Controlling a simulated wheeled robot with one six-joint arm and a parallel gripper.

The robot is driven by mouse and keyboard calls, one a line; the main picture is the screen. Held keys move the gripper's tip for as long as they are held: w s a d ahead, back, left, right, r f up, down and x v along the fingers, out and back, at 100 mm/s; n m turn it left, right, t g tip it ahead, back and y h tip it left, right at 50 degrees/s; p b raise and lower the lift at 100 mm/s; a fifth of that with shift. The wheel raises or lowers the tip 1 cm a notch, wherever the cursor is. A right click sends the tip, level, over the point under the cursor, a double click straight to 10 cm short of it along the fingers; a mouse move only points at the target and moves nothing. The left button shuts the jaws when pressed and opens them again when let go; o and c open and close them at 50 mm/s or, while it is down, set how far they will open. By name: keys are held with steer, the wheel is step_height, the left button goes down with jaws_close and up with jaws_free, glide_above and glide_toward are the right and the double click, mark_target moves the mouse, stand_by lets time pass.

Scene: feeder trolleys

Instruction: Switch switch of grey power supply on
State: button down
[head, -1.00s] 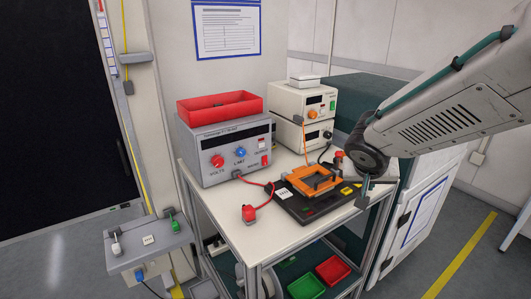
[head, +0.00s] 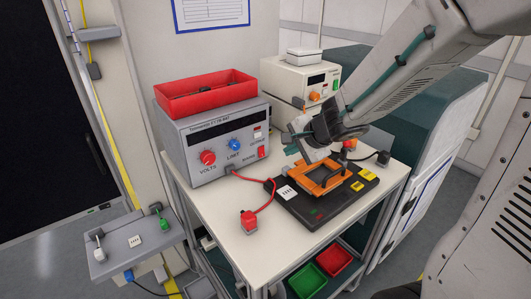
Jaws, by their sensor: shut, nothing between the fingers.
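The grey power supply (head: 205,165) stands at the left of the white trolley top, with its front panel facing me. On the panel are a red VOLTS knob (head: 208,157), a blue LIMIT knob (head: 235,145) and a red switch (head: 262,152) at the lower right. A small white part marked by a label sits above the switch. I cannot tell the switch's position at this size. My gripper (head: 289,144) is shut and empty, just right of the switch and apart from the panel. My wrist hides part of the cream power supply behind it.
A red tray (head: 170,106) sits on the grey supply. An orange fixture on a black board (head: 300,213) lies below my gripper. A red plug (head: 248,222) with a red cable is at the front. The cream supply (head: 270,76) stands at the back.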

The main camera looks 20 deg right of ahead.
mark_target(262, 151)
steer(key=shift+d, duration=0.15)
steer(key=shift+w+f, duration=0.3)
steer(key=shift+f, duration=0.1)
steer(key=x, duration=0.9)
steer(key=shift+f, duration=0.1)
steer(key=w, duration=0.1)
steer(key=w+a, duration=0.1)
steer(key=shift+w, duration=0.25)
steer(key=shift+w+a+f, duration=0.1)
steer(key=shift+w+a, duration=0.1)
steer(key=shift+w, duration=0.45)
